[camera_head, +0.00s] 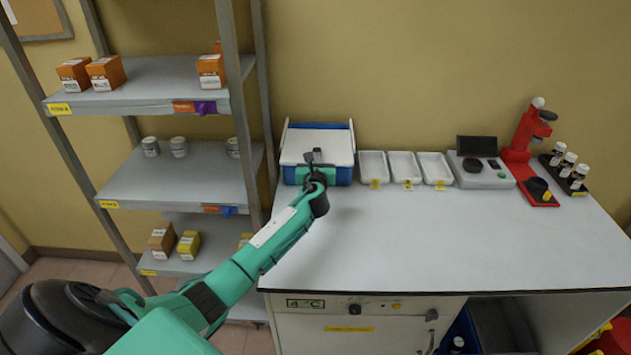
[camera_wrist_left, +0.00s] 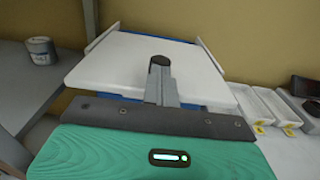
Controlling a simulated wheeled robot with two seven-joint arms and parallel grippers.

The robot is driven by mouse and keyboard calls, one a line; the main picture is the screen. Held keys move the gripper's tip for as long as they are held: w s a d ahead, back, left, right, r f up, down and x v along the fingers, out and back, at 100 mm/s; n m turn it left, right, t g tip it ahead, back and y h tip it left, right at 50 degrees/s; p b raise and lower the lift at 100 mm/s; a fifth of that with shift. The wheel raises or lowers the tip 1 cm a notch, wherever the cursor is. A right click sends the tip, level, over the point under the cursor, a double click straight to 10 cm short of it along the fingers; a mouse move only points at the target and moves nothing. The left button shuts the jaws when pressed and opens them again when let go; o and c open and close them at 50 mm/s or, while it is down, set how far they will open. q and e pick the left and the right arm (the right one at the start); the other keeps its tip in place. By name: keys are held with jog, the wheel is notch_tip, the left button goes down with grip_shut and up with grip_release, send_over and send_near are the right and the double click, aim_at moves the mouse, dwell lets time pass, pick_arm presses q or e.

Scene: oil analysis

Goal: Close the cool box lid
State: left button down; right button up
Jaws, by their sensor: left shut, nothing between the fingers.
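The cool box is blue (camera_head: 343,177) with a white lid (camera_head: 300,140) and stands at the back left of the worktop. My left gripper (camera_head: 313,156) is shut and empty, over the front middle of the lid. Its fingertips (camera_wrist_left: 160,65) reach over the white panel; whether they touch it is unclear. My right gripper is not in view.
Several white trays (camera_head: 404,167) stand right of the box, then a grey instrument (camera_head: 478,172), a red device (camera_head: 524,150) and a rack of bottles (camera_head: 566,170). A metal shelf (camera_head: 165,175) stands on the left. The front of the worktop (camera_head: 430,240) is clear.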

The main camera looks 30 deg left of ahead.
aim_at(317, 143)
pick_arm(q)
jog(key=b+x, duration=0.2)
jog(key=x, duration=0.6)
jog(key=shift+b, duration=0.4)
jog(key=shift+w+a+r, duration=0.1)
jog(key=shift+a, duration=0.05)
jog(key=shift+r, duration=0.3)
